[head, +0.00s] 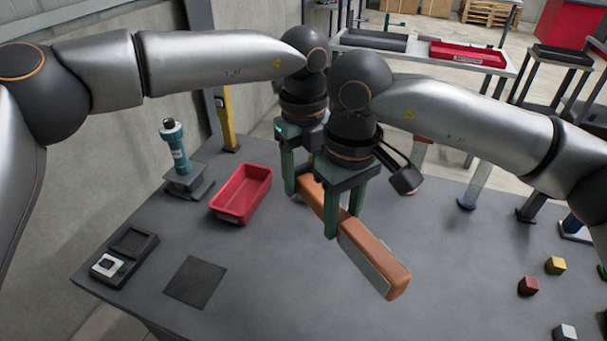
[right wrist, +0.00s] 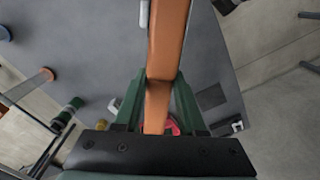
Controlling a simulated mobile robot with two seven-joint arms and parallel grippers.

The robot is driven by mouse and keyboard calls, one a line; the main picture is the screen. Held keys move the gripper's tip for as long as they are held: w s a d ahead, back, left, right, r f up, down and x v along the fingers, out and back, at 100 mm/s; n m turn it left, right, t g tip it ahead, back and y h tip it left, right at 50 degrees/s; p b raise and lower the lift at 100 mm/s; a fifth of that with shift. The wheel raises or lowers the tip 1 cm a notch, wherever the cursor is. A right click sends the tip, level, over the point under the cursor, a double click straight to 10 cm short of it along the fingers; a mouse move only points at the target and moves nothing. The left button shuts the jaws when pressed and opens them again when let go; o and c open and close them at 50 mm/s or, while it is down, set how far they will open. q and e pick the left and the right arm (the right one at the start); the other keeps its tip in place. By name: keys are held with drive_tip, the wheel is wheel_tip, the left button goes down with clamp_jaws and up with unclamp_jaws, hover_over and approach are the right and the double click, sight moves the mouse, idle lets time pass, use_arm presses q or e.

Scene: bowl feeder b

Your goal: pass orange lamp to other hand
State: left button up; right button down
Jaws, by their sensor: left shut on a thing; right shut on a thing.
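The orange lamp (head: 375,255) is a long orange bar with a grey panel on one side, held in the air above the grey table. It slants from the far left to the near right. My left gripper (head: 303,187) is shut on its far end, partly hidden behind my right gripper. My right gripper (head: 343,222) is shut on its narrower middle, with the thick end sticking out toward the near right. In the right wrist view the lamp (right wrist: 168,40) passes between the green fingers of my right gripper (right wrist: 158,95).
A red tray (head: 241,195) and a teal-topped device (head: 175,150) stand on the table at left, with a dark fixture (head: 132,243) and dark square mat (head: 195,282) nearer. Yellow (head: 555,265), dark red (head: 528,286) and pale (head: 564,332) cubes lie at right. The front middle is clear.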

sight(342, 217)
use_arm(q)
drive_tip(key=shift+d, duration=0.15)
clamp_jaws()
use_arm(e)
drive_tip(key=shift+a, duration=0.15)
drive_tip(key=shift+c, duration=2)
unclamp_jaws()
wheel_tip(342, 217, up, 12)
